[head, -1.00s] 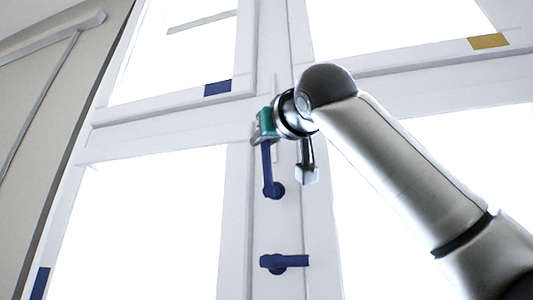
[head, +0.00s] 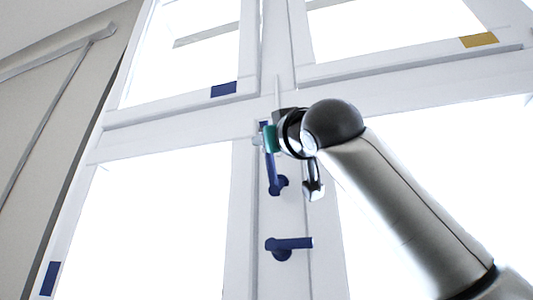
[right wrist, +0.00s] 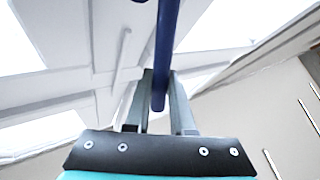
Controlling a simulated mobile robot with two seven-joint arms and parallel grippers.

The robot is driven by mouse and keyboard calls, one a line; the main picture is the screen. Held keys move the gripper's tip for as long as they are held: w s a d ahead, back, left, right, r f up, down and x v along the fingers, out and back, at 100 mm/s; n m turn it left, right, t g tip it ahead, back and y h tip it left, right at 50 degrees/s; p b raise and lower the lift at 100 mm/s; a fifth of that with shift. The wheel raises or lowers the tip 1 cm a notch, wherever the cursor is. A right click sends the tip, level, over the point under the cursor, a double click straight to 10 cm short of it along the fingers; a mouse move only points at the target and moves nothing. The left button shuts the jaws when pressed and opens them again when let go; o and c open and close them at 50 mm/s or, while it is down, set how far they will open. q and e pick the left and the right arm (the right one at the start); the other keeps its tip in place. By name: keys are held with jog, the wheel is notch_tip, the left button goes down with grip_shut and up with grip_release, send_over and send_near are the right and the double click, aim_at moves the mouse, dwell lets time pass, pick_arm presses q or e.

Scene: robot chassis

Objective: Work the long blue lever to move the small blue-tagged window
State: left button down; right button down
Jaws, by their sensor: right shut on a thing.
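The long blue lever (head: 271,172) stands nearly upright on the white middle post, its pivot at the lower end. My right gripper (head: 266,139) is shut on its upper part, and a bit of the lever's tip shows above the fingers. In the right wrist view the lever (right wrist: 166,50) runs between the two fingers (right wrist: 160,100). The small window (head: 180,101) is the upper left one, with a blue tag (head: 224,90) on its lower rail. I see no clear gap around it. My left gripper is out of view.
A shorter blue lever (head: 290,244) points right below the long one. A pale metal handle (head: 313,188) hangs just right of the long lever. A yellow tag (head: 478,40) marks the upper right window, and another blue tag (head: 49,278) the large lower left window.

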jog(key=c, duration=0.8)
grip_release()
jog(key=shift+o, duration=0.2)
jog(key=shift+s, duration=0.1)
jog(key=b+v, duration=0.7)
jog(key=v, duration=0.8)
jog(key=shift+d, duration=0.1)
